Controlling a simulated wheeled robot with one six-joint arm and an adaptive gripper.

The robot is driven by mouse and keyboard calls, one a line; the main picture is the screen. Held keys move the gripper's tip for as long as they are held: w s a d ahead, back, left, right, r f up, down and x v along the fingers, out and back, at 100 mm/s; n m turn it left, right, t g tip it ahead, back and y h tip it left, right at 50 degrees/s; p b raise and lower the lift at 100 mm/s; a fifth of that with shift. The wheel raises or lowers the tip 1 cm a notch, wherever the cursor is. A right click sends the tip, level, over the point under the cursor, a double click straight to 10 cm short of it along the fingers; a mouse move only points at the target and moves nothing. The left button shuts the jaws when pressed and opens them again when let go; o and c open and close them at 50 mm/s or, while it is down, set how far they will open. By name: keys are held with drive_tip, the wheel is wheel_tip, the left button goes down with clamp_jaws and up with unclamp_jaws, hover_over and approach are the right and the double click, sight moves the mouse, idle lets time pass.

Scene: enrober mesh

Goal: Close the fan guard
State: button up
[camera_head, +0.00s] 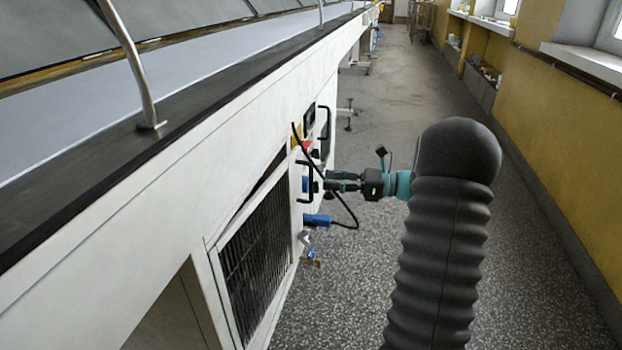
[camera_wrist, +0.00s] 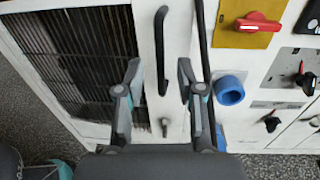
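The fan guard (camera_head: 257,258) is a dark slatted grille in a white frame on the side of the machine. A dark gap shows along its upper edge in the head view, so it looks a little ajar. The grille also fills the left of the wrist view (camera_wrist: 75,55). A black bar handle (camera_wrist: 160,50) stands to the right of the slats. My gripper (camera_wrist: 158,72) is open, its fingers apart on either side of the handle's lower part in the picture. I cannot tell whether they touch it. In the head view my gripper (camera_head: 322,181) is close to the panel.
A red switch on a yellow plate (camera_wrist: 260,23) and a blue socket (camera_wrist: 229,90) are right of the handle. A black cable (camera_head: 342,203) with a blue plug (camera_head: 317,220) loops below my gripper. The speckled floor (camera_head: 400,300) is open along the aisle.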

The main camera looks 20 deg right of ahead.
drive_tip(key=x, duration=0.6)
clamp_jaws()
